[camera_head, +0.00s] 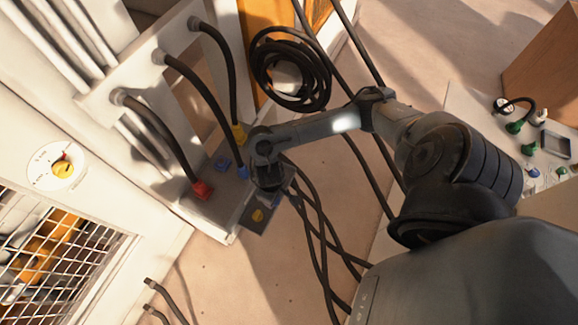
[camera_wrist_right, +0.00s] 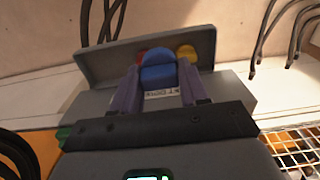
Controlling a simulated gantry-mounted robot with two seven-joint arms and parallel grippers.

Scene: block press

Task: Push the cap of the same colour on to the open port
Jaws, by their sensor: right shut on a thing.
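My right gripper (camera_head: 277,195) reaches in from the right and points down at a small dark tray (camera_head: 248,222). In the right wrist view its two purple fingers (camera_wrist_right: 159,92) are shut on a blue cap (camera_wrist_right: 158,73). A red cap (camera_wrist_right: 131,57) and a yellow cap (camera_wrist_right: 186,52) show just beyond it. I cannot tell whether the blue cap is clear of the tray. On the grey panel base, a blue fitting without a cable (camera_head: 223,164) looks like the open port. Red (camera_head: 202,190), yellow (camera_head: 239,133) and blue (camera_head: 243,172) fittings stand around it. My left gripper is out of view.
Black hoses (camera_head: 215,105) run from the white frame down to the coloured fittings. A coiled black cable (camera_head: 270,68) hangs behind my right forearm, and loose cables (camera_head: 318,235) hang right of the tray. A dial (camera_head: 62,169) and a mesh guard (camera_head: 50,250) are at left.

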